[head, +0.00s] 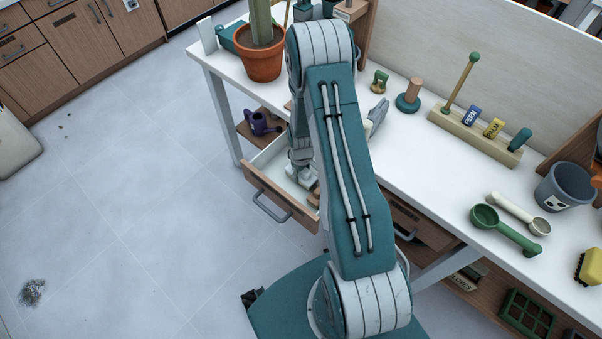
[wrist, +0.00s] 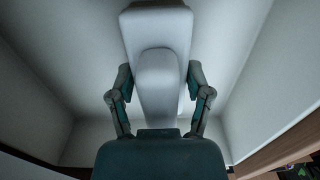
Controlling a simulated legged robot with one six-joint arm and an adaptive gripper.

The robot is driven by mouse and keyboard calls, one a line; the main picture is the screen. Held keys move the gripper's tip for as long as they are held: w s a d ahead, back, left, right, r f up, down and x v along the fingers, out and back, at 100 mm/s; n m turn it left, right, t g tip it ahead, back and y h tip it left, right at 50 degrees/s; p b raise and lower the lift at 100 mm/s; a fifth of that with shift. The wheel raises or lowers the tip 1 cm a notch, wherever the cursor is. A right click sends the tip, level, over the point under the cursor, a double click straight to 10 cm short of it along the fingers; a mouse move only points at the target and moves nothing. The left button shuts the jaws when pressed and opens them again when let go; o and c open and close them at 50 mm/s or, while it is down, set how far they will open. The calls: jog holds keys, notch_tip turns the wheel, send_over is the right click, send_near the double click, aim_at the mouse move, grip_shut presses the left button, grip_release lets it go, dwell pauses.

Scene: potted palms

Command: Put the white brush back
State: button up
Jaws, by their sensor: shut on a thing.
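The white brush (wrist: 157,28) lies between the two fingers of my gripper (wrist: 160,85) in the wrist view. The fingers press on its sides, and its rounded near end points toward my palm. Its bristles are not visible there. Pale drawer walls (wrist: 262,50) surround the brush and gripper. In the head view, the open drawer (head: 268,203) sticks out from under the white worktable. My gripper (head: 302,178) reaches down into it, and my arm hides much of the drawer and the brush.
A potted plant (head: 262,62) stands on the worktable (head: 400,165) above the drawer. A purple watering can (head: 262,123) sits on a lower shelf behind it. A wooden tool rack (head: 475,137) and green scoop (head: 505,229) are at right. The floor at left is mostly clear.

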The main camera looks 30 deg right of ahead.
jog(key=shift+f, duration=0.3)
jog(key=shift+a, duration=0.1)
jog(key=o, duration=1.2)
jog(key=shift+a, duration=0.15)
